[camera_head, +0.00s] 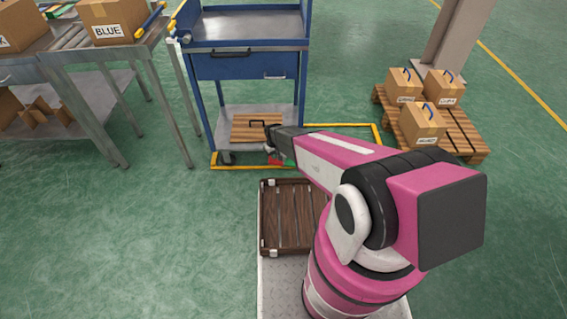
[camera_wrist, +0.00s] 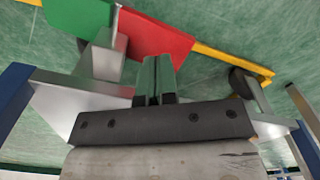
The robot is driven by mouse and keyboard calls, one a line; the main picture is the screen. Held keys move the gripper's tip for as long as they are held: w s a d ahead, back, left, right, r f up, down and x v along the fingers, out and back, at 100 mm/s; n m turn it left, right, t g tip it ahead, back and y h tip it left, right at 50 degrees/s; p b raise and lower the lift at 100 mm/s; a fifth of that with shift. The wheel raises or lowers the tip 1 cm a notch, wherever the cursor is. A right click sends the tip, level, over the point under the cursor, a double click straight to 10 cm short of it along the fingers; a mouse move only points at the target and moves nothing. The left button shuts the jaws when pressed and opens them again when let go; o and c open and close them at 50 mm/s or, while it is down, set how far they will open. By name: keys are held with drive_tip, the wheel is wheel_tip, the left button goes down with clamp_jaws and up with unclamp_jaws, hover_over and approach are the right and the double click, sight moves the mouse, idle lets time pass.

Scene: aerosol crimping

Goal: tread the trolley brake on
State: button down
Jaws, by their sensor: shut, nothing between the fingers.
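The blue trolley (camera_head: 245,66) stands beyond my arm, with a drawer, a top shelf and a low shelf. Its brake pedal, a red plate (camera_head: 278,160) joined to a green one, shows low at the trolley's near side. In the wrist view the red plate (camera_wrist: 158,38) and green plate (camera_wrist: 75,14) are large, beside a grey metal bracket (camera_wrist: 103,56). My gripper (camera_wrist: 157,62) is shut and empty, its fingertips overlapping the red plate's edge. I cannot tell whether they touch. In the head view my gripper (camera_head: 270,146) is low by the trolley, partly hidden by my arm.
A yellow floor line (camera_head: 350,126) surrounds the trolley's place. A caster (camera_head: 227,157) is at its near left. A dark slatted crate (camera_head: 284,243) is in front of me. Benches (camera_head: 155,85) with boxes stand left; a pallet (camera_head: 462,132) with cartons stands right. Green floor is open between.

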drive_tip(key=shift+f, duration=1.85)
drive_tip(key=shift+r, duration=0.15)
drive_tip(key=shift+r, duration=3.9)
drive_tip(key=s+d+r+m, duration=0.2)
drive_tip(key=s+d+r, duration=0.4)
drive_tip(key=r, duration=0.5)
drive_tip(key=s+d+r+m, duration=0.1)
drive_tip(key=s+d+r, duration=0.5)
drive_tip(key=r, duration=0.5)
drive_tip(key=s+d+r+m, duration=0.2)
drive_tip(key=s+d+r, duration=0.4)
drive_tip(key=r, duration=0.5)
drive_tip(key=shift+s+d+r+m, duration=0.3)
drive_tip(key=shift+d, duration=0.25)
